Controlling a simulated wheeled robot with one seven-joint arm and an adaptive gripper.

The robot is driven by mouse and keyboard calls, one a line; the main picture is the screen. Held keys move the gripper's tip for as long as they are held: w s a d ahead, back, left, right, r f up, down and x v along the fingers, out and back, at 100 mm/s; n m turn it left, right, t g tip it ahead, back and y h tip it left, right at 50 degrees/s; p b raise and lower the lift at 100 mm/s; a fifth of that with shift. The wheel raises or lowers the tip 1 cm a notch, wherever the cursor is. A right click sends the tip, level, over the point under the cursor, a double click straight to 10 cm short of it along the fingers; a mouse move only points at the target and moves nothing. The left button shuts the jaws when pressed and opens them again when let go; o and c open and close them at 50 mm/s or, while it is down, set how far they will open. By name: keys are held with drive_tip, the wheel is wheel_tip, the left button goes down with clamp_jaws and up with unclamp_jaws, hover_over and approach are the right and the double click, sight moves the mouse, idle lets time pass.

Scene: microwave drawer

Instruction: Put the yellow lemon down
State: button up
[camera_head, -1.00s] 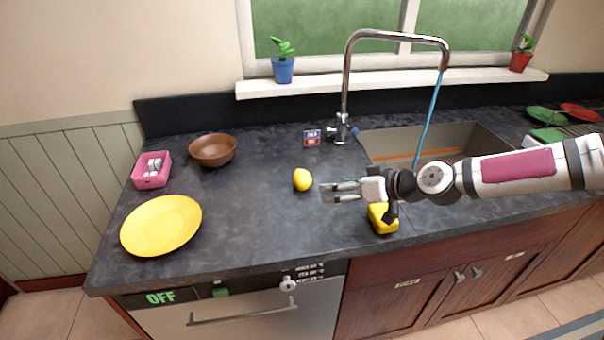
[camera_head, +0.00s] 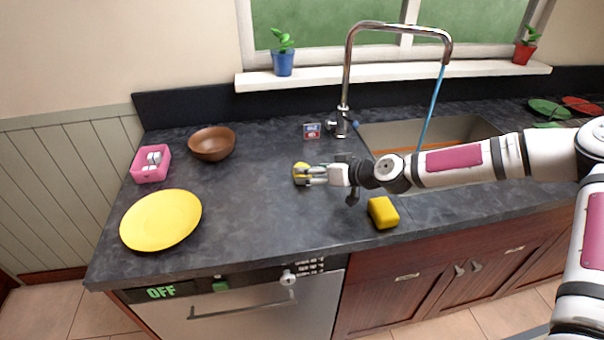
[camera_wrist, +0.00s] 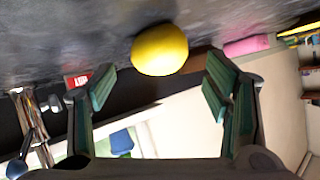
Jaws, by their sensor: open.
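The yellow lemon (camera_head: 299,172) rests on the dark countertop (camera_head: 255,215), left of the sink. My gripper (camera_head: 308,174) is open and reaches it from the right, with the fingers partly covering the lemon in the head view. In the wrist view the lemon (camera_wrist: 160,50) shows whole, just beyond and between the two spread fingertips (camera_wrist: 158,85), and no finger visibly grips it.
A yellow plate (camera_head: 160,220), a pink box (camera_head: 150,164) and a brown bowl (camera_head: 212,144) stand on the left. A yellow sponge (camera_head: 383,213) lies near the front edge below my arm. The faucet (camera_head: 345,90) stands behind. The counter between plate and lemon is clear.

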drive_tip(key=shift+x, duration=1.75)
drive_tip(key=shift+d+f, duration=0.1)
drive_tip(key=c, duration=1.4)
drive_tip(key=shift+c, duration=0.2)
drive_tip(key=shift+w+r, duration=0.1)
drive_tip(key=shift+r, duration=0.6)
wheel_tip(320, 180, up, 2)
drive_tip(key=shift+r, duration=0.1)
drive_tip(key=s+d, duration=0.1)
drive_tip(key=s, duration=0.4)
drive_tip(key=s+d+r, duration=0.1)
drive_tip(key=s+d, duration=0.1)
drive_tip(key=s, duration=0.3)
drive_tip(key=s+d, duration=0.1)
drive_tip(key=s, duration=0.4)
drive_tip(key=shift+s+d+r, duration=0.2)
drive_tip(key=shift+s, duration=0.05)
